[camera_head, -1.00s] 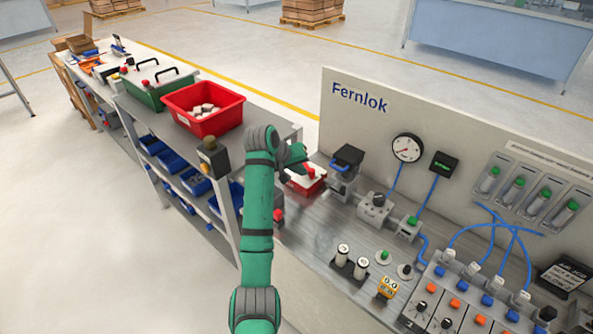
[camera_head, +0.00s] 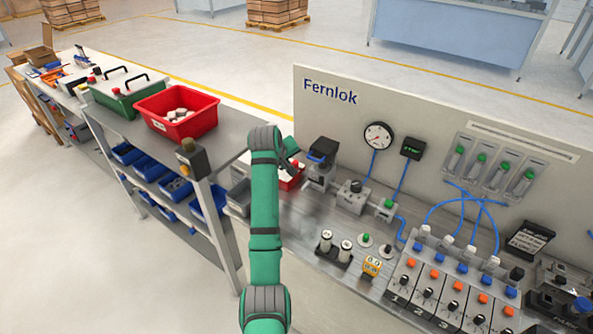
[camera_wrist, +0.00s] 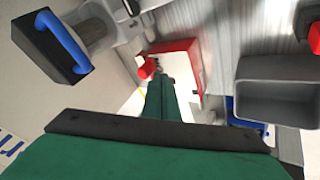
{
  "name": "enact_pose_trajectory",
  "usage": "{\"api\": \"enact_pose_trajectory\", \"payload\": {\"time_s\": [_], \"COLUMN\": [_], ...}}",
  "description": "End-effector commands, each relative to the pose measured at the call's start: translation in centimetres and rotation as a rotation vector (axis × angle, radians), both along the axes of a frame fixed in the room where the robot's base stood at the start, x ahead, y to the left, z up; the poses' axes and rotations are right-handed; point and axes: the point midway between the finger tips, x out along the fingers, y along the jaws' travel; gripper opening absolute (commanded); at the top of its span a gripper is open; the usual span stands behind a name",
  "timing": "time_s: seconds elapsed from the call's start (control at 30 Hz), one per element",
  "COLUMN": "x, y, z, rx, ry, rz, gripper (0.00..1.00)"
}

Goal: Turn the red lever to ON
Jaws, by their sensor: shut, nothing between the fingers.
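A box with red sides and a pale face (camera_wrist: 196,82) shows in the wrist view, with a small red part (camera_wrist: 147,68) at its left that looks like the lever's knob. My shut, empty gripper (camera_wrist: 162,80) points at this box, with its tip close to the red part; I cannot tell whether they touch. In the head view the red box (camera_head: 290,181) sits at the bench's left end, partly hidden behind my green arm. My gripper is mostly hidden there. The lever's angle and any ON marking cannot be read.
A black unit with a blue handle (camera_head: 323,150) stands right of the box. A grey bin (camera_head: 238,197) is on its left. A red crate (camera_head: 177,112) stands on the side bench.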

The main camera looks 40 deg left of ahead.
Motion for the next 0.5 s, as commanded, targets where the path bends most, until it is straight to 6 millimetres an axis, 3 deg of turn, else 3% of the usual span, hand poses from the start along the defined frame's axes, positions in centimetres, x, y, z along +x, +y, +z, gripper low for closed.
{"api": "enact_pose_trajectory", "payload": {"time_s": [0.17, 0.5], "x": [1.5, 2.8], "y": [-0.6, -1.7], "z": [0.0, 0.0], "rx": [0.0, 0.0], "ry": [-0.001, -0.001], "rz": [0.107, 0.093], "gripper": [0.0, 0.0]}}
